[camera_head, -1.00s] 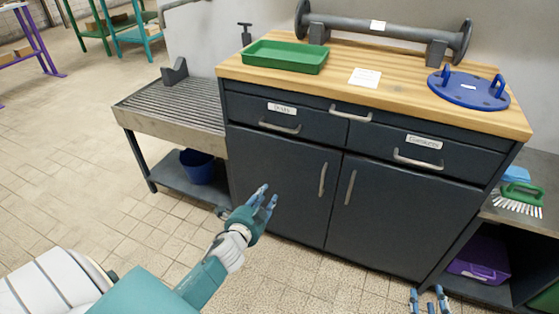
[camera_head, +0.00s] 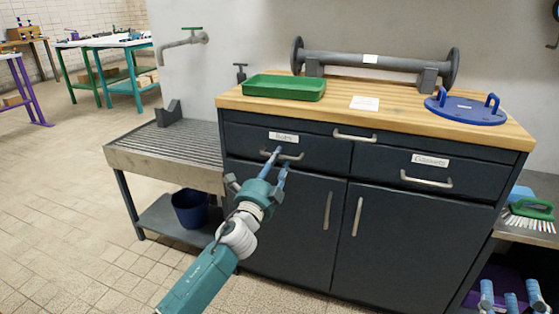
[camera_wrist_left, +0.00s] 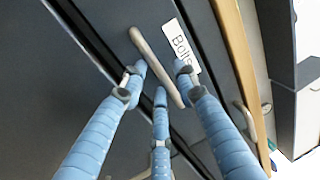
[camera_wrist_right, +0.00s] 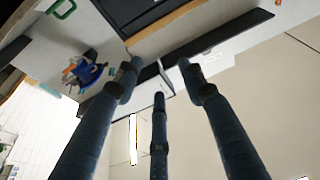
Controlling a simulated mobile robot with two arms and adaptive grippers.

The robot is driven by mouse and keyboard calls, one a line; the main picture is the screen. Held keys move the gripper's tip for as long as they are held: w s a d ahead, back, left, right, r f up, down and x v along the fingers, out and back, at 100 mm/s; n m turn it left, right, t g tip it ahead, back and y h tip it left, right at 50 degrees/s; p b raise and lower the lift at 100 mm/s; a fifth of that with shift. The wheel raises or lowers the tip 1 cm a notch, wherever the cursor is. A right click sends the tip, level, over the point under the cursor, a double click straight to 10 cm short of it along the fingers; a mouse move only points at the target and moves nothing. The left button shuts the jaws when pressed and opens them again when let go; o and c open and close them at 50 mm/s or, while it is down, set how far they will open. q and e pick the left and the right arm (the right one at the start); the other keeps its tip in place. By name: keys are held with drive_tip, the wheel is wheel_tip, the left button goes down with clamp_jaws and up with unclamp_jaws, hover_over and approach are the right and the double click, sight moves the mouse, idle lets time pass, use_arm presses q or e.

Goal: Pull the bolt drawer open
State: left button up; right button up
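The bolt drawer (camera_head: 325,152) is a dark grey drawer at the upper left of the cabinet. It appears closed, with a white label (camera_head: 283,137) and a pale curved handle (camera_head: 295,157). The left wrist view shows the label reading "Bolts" and the handle (camera_wrist_left: 150,60) running between my fingers. My left gripper (camera_head: 273,165) is at the handle, its blue fingers spread on either side of it and not closed. Whether a finger touches the handle I cannot tell. My right gripper (camera_head: 510,292) is open and empty at the lower right, away from the drawer.
The wooden top carries a green tray (camera_head: 285,87), a flanged pipe (camera_head: 365,62) and a blue disc (camera_head: 466,108). A second labelled drawer (camera_head: 385,165) is to the right, cupboard doors (camera_head: 290,220) below. A slatted bench (camera_head: 165,150) stands left. Floor in front is clear.

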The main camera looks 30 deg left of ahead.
use_arm(q)
drive_tip(key=shift+x, duration=0.95)
use_arm(e)
drive_tip(key=shift+s+r+t+y, duration=0.25)
drive_tip(key=shift+r+t+y, duration=0.05)
drive_tip(key=shift+r, duration=0.4)
use_arm(q)
drive_tip(key=shift+c, duration=0.5)
clamp_jaws()
